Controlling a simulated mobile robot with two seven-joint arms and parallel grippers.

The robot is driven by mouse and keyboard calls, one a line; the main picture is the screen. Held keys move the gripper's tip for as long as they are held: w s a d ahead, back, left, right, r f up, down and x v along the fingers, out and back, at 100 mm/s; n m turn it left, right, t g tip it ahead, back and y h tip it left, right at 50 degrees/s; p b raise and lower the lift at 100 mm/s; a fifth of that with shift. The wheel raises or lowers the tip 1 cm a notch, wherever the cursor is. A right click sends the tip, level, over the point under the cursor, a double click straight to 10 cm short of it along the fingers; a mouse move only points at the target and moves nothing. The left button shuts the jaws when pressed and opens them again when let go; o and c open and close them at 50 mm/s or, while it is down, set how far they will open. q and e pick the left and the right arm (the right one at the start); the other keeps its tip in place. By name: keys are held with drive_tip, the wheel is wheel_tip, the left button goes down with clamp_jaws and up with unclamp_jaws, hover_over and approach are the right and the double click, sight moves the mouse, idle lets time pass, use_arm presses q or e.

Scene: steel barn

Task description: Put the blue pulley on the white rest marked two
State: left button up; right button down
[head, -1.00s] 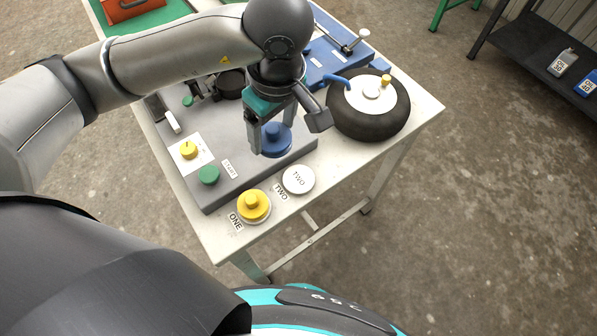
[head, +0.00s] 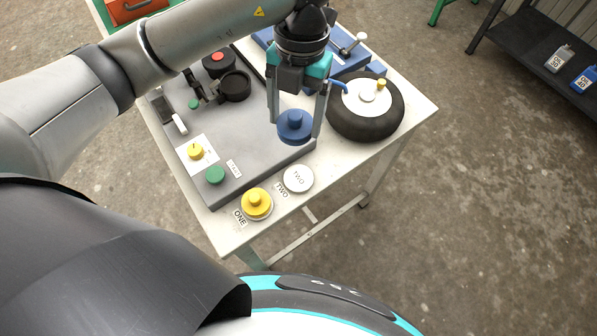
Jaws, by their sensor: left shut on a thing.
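The blue pulley (head: 294,128) is held between the fingers of my left gripper (head: 296,126). The gripper is shut on it, above the front right part of the grey machine base. The white rest marked two (head: 298,178) is a bare round disc on the table, just below the pulley in the picture. A label reading TWO lies beside it. The yellow pulley (head: 257,203) sits on the rest marked one, to the left. My right gripper does not show.
The grey machine base (head: 255,150) carries a green button (head: 215,175), a yellow knob (head: 196,152) and black parts. A black wheel with a white hub (head: 384,113) stands right of the pulley. The white table's (head: 236,236) front edge is close to the rests.

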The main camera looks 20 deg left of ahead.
use_arm(q)
drive_tip(key=shift+d+r+n, duration=0.15)
drive_tip(key=shift+n, duration=0.45)
drive_tip(key=shift+d+r+n, duration=0.1)
drive_tip(key=shift+r+n, duration=0.05)
drive_tip(key=shift+n, duration=0.45)
wheel_tip(320, 180, down, 15)
drive_tip(key=shift+r+b, duration=0.15)
drive_tip(key=shift+b, duration=0.35)
drive_tip(key=shift+f+b, duration=0.35)
drive_tip(key=shift+f, duration=2.25)
drive_tip(key=shift+f, duration=0.15)
drive_tip(key=o, duration=1.4)
